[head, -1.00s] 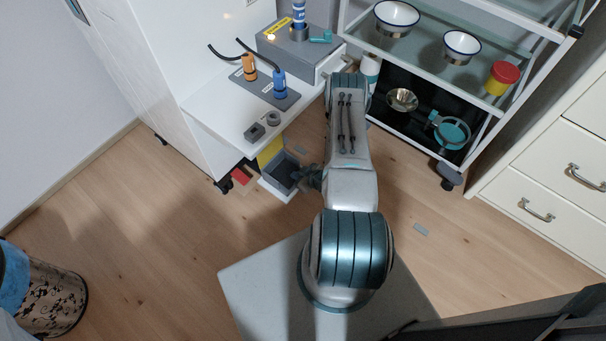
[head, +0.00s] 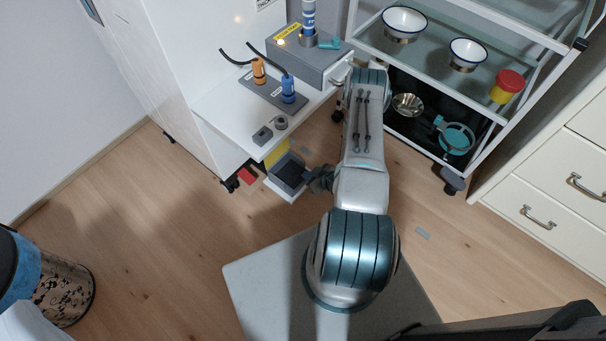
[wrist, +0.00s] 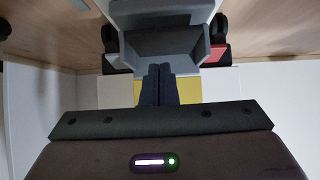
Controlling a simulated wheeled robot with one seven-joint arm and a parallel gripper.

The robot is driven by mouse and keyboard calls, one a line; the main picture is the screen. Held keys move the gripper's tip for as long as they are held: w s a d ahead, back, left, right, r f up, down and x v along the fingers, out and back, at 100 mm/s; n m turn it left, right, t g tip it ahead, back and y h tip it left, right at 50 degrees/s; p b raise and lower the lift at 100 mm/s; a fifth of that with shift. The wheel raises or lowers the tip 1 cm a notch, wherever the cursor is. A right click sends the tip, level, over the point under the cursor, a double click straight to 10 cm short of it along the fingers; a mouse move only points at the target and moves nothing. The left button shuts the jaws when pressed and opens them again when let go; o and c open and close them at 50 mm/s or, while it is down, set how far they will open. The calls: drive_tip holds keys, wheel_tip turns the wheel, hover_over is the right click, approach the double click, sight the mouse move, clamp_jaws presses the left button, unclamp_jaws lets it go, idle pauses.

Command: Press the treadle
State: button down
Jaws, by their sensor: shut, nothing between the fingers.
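A red block (head: 247,176), perhaps the treadle, sits low at the floor beside a dark caster under the white cabinet. It also shows in the wrist view (wrist: 220,52), right of a grey open-topped box. That grey box (head: 289,172) has a white base and stands low in front of a yellow panel; in the wrist view the box (wrist: 165,42) is straight ahead. My gripper (head: 312,179) is at the right side of the box in the head view. In the wrist view its fingers (wrist: 159,72) are together, empty, overlapping the box's near edge; contact cannot be told.
Above is a white shelf (head: 225,118) with orange (head: 258,72) and blue (head: 288,90) plugs. A white trolley (head: 470,105) with bowls stands close right of my arm. A bin (head: 65,288) is at lower left. The floor left of my base is clear.

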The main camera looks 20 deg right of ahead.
drive_tip(key=p+v, duration=0.1)
drive_tip(key=v, duration=0.6)
drive_tip(key=shift+s+d, duration=0.3)
drive_tip(key=shift+s, duration=0.15)
